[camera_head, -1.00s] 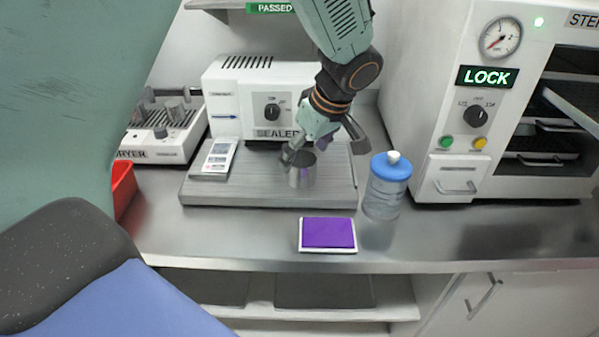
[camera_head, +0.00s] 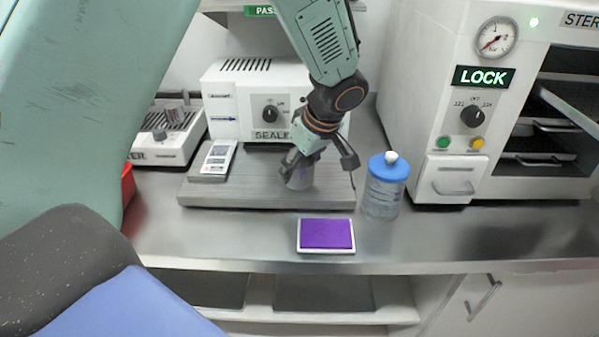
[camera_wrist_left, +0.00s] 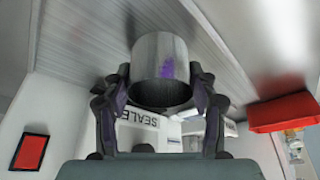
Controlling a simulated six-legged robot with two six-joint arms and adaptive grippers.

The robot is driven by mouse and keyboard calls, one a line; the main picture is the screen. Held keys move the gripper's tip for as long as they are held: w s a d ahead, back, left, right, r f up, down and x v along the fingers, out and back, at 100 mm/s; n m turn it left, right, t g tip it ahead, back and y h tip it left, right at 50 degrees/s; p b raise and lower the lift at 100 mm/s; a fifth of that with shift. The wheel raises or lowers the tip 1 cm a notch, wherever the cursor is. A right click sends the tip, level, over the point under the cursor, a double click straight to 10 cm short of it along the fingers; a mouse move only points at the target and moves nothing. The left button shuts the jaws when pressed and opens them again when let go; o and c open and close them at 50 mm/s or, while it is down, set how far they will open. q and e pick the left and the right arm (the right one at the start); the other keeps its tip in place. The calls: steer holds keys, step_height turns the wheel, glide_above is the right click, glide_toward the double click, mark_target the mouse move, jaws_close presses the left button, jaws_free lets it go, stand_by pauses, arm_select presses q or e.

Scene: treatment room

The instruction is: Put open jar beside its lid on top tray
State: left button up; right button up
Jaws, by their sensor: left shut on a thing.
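A grey metal jar (camera_head: 300,179) is at the ribbed grey board in front of the sealer. My left gripper (camera_head: 318,163) comes down over it from above. In the left wrist view the jar (camera_wrist_left: 162,62) sits between the two dark fingers of my left gripper (camera_wrist_left: 162,98), which is shut on it. Its dark open mouth faces the wrist camera. I cannot tell whether its base touches the board. Several trays show inside the steriliser at the right, with an upper tray (camera_head: 570,107) slanting out. I cannot make out a lid. My right gripper is not in view.
The white sealer (camera_head: 235,100) stands behind the ribbed board (camera_head: 225,193). A blue-capped bottle (camera_head: 383,192) stands right of the board. A purple pad (camera_head: 326,234) lies in front. The steriliser (camera_head: 440,120) is at the right. Bare counter (camera_head: 480,235) lies before it.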

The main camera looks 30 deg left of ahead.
arm_select(q)
steer(key=c, duration=0.7)
